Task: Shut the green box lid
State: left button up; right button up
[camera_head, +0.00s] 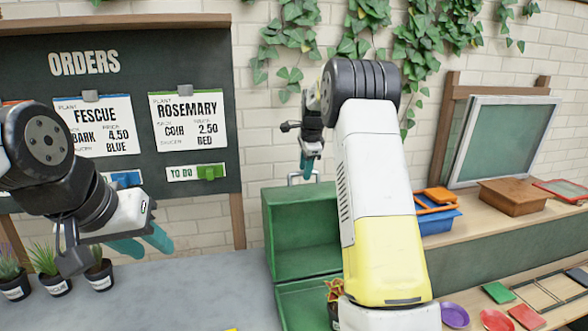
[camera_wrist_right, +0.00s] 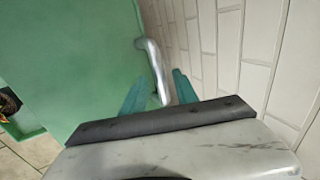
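The green box (camera_head: 300,305) stands on the table with its lid (camera_head: 300,232) raised upright near the brick wall. A silver handle (camera_head: 291,179) sits at the lid's top edge. My right gripper (camera_head: 310,163) is beside this handle. In the right wrist view the handle (camera_wrist_right: 154,62) reaches between the two parted teal fingers (camera_wrist_right: 160,92); I cannot tell whether they touch it. The lid's green face (camera_wrist_right: 75,60) fills the left there. My left gripper (camera_head: 143,243) is open and empty over the table at left. My right arm hides part of the box.
A blue crate (camera_head: 438,221) with orange items and a brown box (camera_head: 513,196) stand on the right shelf. Potted plants (camera_head: 55,285) stand at the left. Saucers (camera_head: 455,315) lie at lower right.

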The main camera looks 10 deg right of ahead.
grip_shut()
dwell(1.2)
